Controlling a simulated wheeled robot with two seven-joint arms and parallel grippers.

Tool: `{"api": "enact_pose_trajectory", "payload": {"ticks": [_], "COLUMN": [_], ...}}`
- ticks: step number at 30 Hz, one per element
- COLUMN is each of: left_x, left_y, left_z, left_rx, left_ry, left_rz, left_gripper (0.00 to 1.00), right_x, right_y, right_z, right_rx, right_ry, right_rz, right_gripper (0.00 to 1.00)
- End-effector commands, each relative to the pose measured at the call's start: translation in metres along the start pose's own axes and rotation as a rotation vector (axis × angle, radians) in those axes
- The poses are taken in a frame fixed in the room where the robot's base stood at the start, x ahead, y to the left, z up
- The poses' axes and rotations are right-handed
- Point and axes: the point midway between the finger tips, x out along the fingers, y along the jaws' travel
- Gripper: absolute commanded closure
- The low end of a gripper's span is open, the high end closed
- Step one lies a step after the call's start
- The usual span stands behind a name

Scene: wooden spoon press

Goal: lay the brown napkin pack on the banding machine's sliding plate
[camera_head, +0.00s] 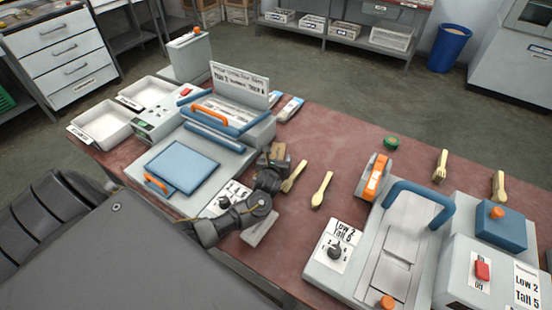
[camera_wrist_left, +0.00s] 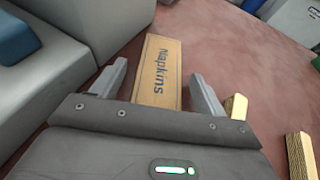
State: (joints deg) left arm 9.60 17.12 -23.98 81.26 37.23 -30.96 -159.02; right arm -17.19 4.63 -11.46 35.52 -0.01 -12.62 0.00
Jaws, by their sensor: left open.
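The brown napkin pack (camera_head: 279,151) lies on the red-brown table, right of the left machine. In the left wrist view the pack (camera_wrist_left: 158,70), lettered "Napkins", shows between my left gripper's fingers, with gaps on both sides; its near end is hidden by the gripper body. My left gripper (camera_head: 275,165) is open; its fingers also show in the left wrist view (camera_wrist_left: 158,88). The left machine has a blue plate (camera_head: 181,165) with an orange handle, bare on top. The right machine has bare metal plates (camera_head: 402,245) under a blue arch. I cannot tell which is the sliding plate.
Wooden spoons (camera_head: 321,190) lie just right of the gripper, and wooden forks (camera_head: 440,165) lie farther right. An orange tape dispenser (camera_head: 375,177) and a green-topped item (camera_head: 391,142) stand near them. White trays (camera_head: 103,125) stand at the left. The table's back middle is clear.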

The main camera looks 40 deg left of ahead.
Motion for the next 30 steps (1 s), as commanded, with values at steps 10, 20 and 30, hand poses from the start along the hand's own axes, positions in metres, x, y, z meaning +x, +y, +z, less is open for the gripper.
{"api": "enact_pose_trajectory", "payload": {"ticks": [10,20,30], "left_x": [-0.029,-0.097,-0.121], "left_y": [0.000,0.000,0.000], "left_z": [0.001,0.003,0.002], "left_rx": [0.000,-0.001,0.000], "left_ry": [0.000,0.001,-0.001], "left_rz": [-0.002,-0.002,0.000], "left_gripper": [0.26,0.26,0.26], "right_x": [-0.004,-0.013,-0.020], "right_y": [-0.001,-0.001,-0.001], "right_z": [-0.001,-0.002,-0.003], "right_rx": [0.001,0.001,0.001], "right_ry": [0.001,0.001,0.001], "right_rz": [-0.001,-0.002,-0.002], "right_gripper": [0.64,0.64,0.64]}}
